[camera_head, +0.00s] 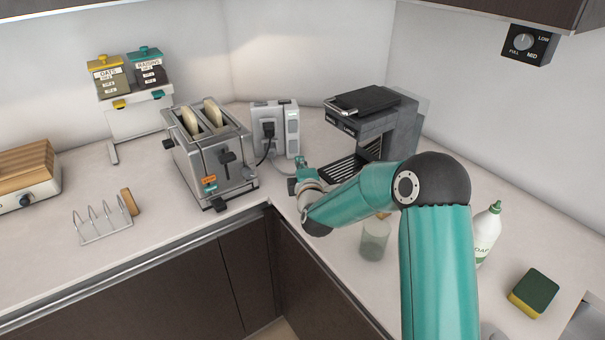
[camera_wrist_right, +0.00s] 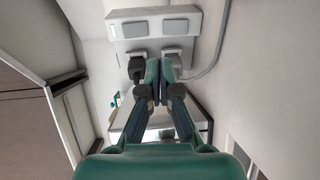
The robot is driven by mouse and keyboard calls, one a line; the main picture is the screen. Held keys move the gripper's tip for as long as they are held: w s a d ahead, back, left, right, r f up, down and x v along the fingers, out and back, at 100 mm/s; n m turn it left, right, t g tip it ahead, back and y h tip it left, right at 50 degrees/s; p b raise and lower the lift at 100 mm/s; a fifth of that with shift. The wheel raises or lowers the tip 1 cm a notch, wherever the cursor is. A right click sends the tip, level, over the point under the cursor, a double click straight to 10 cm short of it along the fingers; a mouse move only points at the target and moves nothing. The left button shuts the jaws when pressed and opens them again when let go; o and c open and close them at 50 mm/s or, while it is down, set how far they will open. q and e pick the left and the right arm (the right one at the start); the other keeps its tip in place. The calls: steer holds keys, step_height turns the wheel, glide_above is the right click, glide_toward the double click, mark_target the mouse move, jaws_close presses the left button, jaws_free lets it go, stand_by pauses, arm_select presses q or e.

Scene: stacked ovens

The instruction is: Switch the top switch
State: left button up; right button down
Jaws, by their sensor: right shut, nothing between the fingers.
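A grey-white socket unit (camera_head: 279,122) stands at the back of the counter, between the toaster and the coffee machine. Two grey switches sit side by side on it in the right wrist view, one on the left (camera_wrist_right: 129,30) and one on the right (camera_wrist_right: 176,27). In the head view, the top switch (camera_head: 293,114) is on the unit's right part. A dark plug (camera_wrist_right: 137,66) and a grey plug sit in its sockets. My right gripper (camera_head: 300,166) is shut and empty just in front of the unit; its fingertips (camera_wrist_right: 162,70) appear near the plugs. My left gripper is not in view.
The toaster (camera_head: 212,155) with bread stands close on the left, and the coffee machine (camera_head: 372,125) close on the right. A glass (camera_head: 374,241), a bottle (camera_head: 487,232) and a sponge (camera_head: 534,293) are on the right counter. A toast rack (camera_head: 104,222) is at left.

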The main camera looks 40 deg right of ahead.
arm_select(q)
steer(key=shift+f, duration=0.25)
arm_select(e)
steer(key=shift+s+a+f, duration=0.15)
steer(key=shift+s+a, duration=0.25)
steer(key=shift+s, duration=0.35)
